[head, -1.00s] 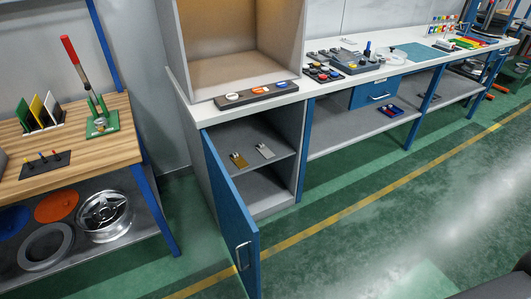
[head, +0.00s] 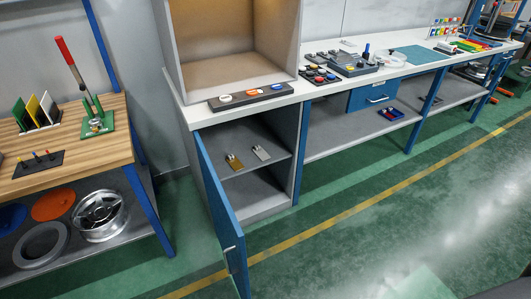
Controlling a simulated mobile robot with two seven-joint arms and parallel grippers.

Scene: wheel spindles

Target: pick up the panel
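Which thing is the panel is not certain. Upright thin panels, green (head: 21,117), yellow (head: 37,111) and white (head: 49,107), stand tilted side by side in a rack on the wooden bench at the left. A dark flat plate with small coloured knobs (head: 38,164) lies on the same bench. Neither of my grippers is in view.
A blue cabinet door (head: 222,215) stands open into the aisle. Two padlocks, brass (head: 234,163) and grey (head: 261,153), sit on the shelf inside. A red-handled lever press (head: 85,85) stands on the wooden bench (head: 110,150). The green floor (head: 400,220) at the right is clear.

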